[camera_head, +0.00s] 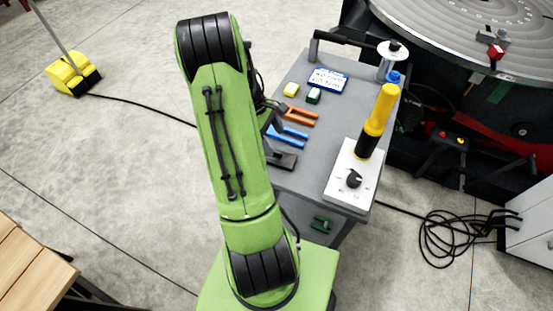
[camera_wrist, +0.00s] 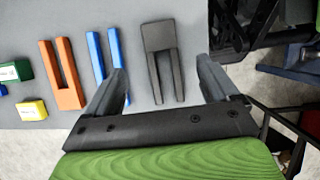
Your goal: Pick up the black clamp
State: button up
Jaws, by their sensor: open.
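The black clamp (camera_head: 283,160) lies on the grey cart top (camera_head: 345,108), nearest me in the row of clamps, partly hidden by my arm in the head view. In the wrist view the black clamp (camera_wrist: 158,38) shows whole, with a square end away from me and two prongs towards me. My gripper (camera_wrist: 162,66) is open and empty, with one finger on each side of the clamp in the picture. The left finger overlaps part of the blue clamp (camera_wrist: 95,48). I cannot tell the gripper's height over the cart. My arm mostly hides it in the head view.
An orange clamp (camera_head: 300,113), a yellow block (camera_head: 291,89), a green block (camera_head: 314,95) and a label plate (camera_head: 327,80) lie farther back. The positioner's disc (camera_head: 470,25) is beyond.

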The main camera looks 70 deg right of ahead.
aim_at(285, 159)
jog(key=b+x, duration=0.1)
jog(key=x, duration=0.7)
jog(key=shift+s+f, duration=0.2)
jog(key=shift+s, duration=0.15)
jog(key=shift+r, duration=0.1)
jog(key=c, duration=1.6)
notch_tip(285, 159, up, 10)
jog(key=p, duration=0.1)
jog(key=shift+w+p, duration=0.15)
jog(key=shift+p, duration=0.2)
